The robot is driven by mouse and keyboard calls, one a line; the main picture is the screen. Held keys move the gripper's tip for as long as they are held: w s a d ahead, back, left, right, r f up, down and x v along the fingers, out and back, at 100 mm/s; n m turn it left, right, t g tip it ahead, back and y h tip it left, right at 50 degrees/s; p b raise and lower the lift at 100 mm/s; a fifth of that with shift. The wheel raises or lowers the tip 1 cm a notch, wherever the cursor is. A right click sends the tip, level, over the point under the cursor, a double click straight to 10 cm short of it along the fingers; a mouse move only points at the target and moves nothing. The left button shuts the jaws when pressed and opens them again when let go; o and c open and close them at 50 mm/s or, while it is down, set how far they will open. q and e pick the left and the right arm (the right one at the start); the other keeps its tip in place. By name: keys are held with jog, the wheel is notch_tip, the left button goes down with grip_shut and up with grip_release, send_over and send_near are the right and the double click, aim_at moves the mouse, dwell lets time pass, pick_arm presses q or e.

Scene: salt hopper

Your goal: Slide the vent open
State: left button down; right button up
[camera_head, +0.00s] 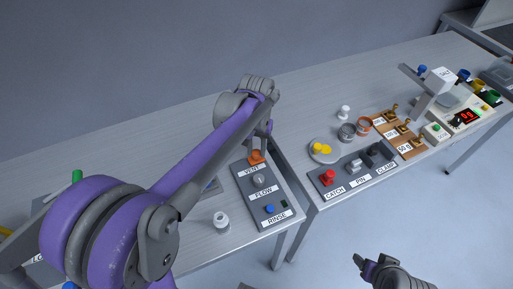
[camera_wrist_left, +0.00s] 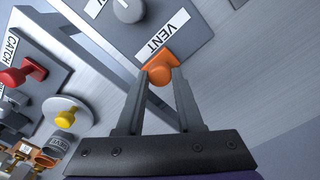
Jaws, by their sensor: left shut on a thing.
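The vent slider is an orange knob (camera_head: 256,157) at the far end of a dark grey panel (camera_head: 250,193), beside the label VENT. In the left wrist view the orange knob (camera_wrist_left: 160,72) sits between the fingertips of my left gripper (camera_wrist_left: 160,84), which is shut on it. In the head view my left arm reaches over the table to the panel, and the left fingertips (camera_head: 264,143) are partly hidden behind the wrist. My right gripper (camera_head: 366,267) is low at the bottom right, away from the tables, and its jaw state is unclear.
The same panel carries a grey FLOW knob (camera_head: 259,180) and a blue RINSE button (camera_head: 270,209). A white jar (camera_head: 221,221) stands left of the panel. Across a gap, another table holds a panel with a red CATCH knob (camera_head: 327,177) and a yellow-topped dish (camera_head: 322,151).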

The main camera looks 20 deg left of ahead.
aim_at(241, 166)
dwell(0.8)
pick_arm(q)
jog(key=s+a, duration=0.3)
jog(key=s, duration=0.1)
jog(key=shift+a, duration=0.3)
jog(key=c, duration=0.9)
grip_release()
jog(key=o, duration=0.4)
jog(key=shift+s, duration=0.1)
notch_tip(241, 166, up, 11)
jog(key=shift+f+p, duration=0.1)
jog(key=shift+p, duration=0.25)
